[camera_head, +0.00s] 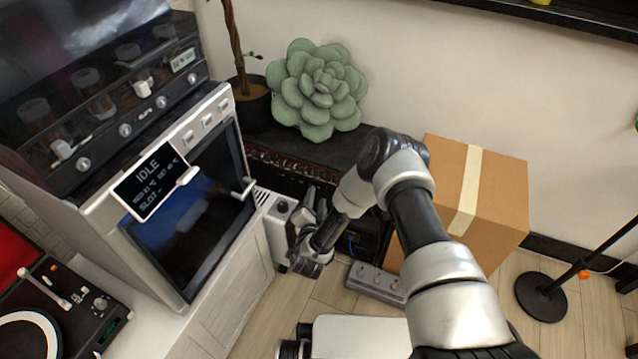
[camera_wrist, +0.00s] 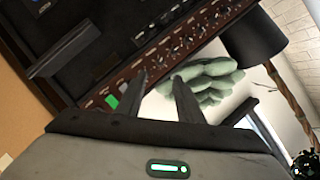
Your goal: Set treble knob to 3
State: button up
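The amplifier (camera_head: 345,150), dark with a brown control strip, stands behind my arm in the head view, its front mostly hidden. In the wrist view its brown panel (camera_wrist: 135,72) slants across the upper middle with a row of small dark knobs (camera_wrist: 178,42). The labels are too small to read, so I cannot tell which knob is treble or where it points. My gripper (camera_wrist: 160,88) has its two fingers apart with nothing between them. The fingertips appear close to the panel's lower edge; contact cannot be told. In the head view my gripper (camera_head: 308,212) is beside the amplifier's front.
A cabinet-like machine with an IDLE screen (camera_head: 150,180) stands at left. A cardboard box (camera_head: 505,195) is at right, with a grey pedal board (camera_head: 375,282) on the floor. A round stand base (camera_head: 540,297) is far right.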

aim_at(320, 177)
jog(key=b+x, duration=0.2)
jog(key=x, duration=0.9)
jog(key=shift+b, duration=0.4)
grip_shut()
